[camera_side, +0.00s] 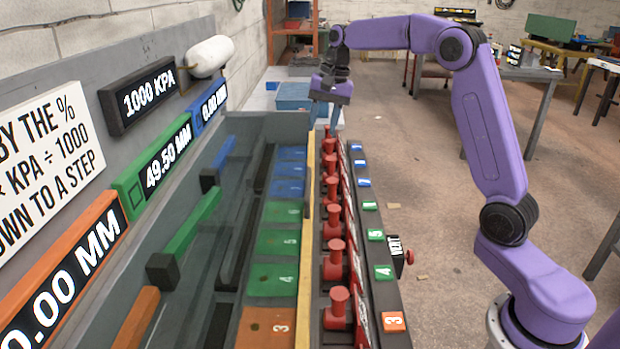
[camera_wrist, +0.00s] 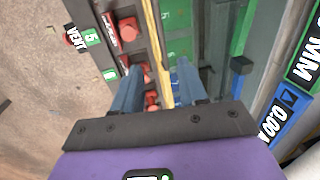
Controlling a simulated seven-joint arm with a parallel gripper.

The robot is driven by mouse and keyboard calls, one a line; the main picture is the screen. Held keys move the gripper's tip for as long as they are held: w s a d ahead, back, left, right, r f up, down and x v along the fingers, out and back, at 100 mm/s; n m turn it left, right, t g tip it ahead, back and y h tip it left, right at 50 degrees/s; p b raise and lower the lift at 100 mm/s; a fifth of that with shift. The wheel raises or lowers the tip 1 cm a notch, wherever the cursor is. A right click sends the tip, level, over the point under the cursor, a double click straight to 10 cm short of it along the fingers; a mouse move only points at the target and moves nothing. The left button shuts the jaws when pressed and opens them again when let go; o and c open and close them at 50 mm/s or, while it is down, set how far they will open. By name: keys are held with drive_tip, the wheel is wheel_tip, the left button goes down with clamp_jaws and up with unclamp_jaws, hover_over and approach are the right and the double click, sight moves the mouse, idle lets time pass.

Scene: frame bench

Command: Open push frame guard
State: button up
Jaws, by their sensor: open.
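My gripper (camera_side: 322,122) is open above the far end of a long bench frame. A row of red knobs on red blocks (camera_side: 335,250) runs along the frame, with red lettered plates (camera_side: 357,282) along their right side. A yellow rail (camera_side: 305,250) runs along their left side. No part is clearly marked as the push frame guard, so I cannot tell which it is. In the wrist view, my gripper's two blue-grey fingers (camera_wrist: 160,68) are apart. The yellow rail (camera_wrist: 157,45) and red knobs (camera_wrist: 128,30) pass below them. Contact cannot be judged.
Numbered blue, green and orange panels (camera_side: 277,242) lie left of the rail. Coloured bars with dark end blocks (camera_side: 190,225) lie beside the back wall. Displays read 1000 KPA (camera_side: 150,95) and 49.50 MM (camera_side: 165,158). A VENT tag with a red knob (camera_side: 409,257) projects right.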

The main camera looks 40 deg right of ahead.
sight(309, 183)
drive_tip(key=f, duration=0.5)
drive_tip(key=w+a+f, duration=0.1)
drive_tip(key=f, duration=0.4)
drive_tip(key=w+a+f, duration=0.1)
drive_tip(key=f, duration=0.4)
drive_tip(key=shift+w+a+f, duration=0.1)
drive_tip(key=shift+a+f, duration=0.05)
drive_tip(key=shift+f, duration=0.25)
clamp_jaws()
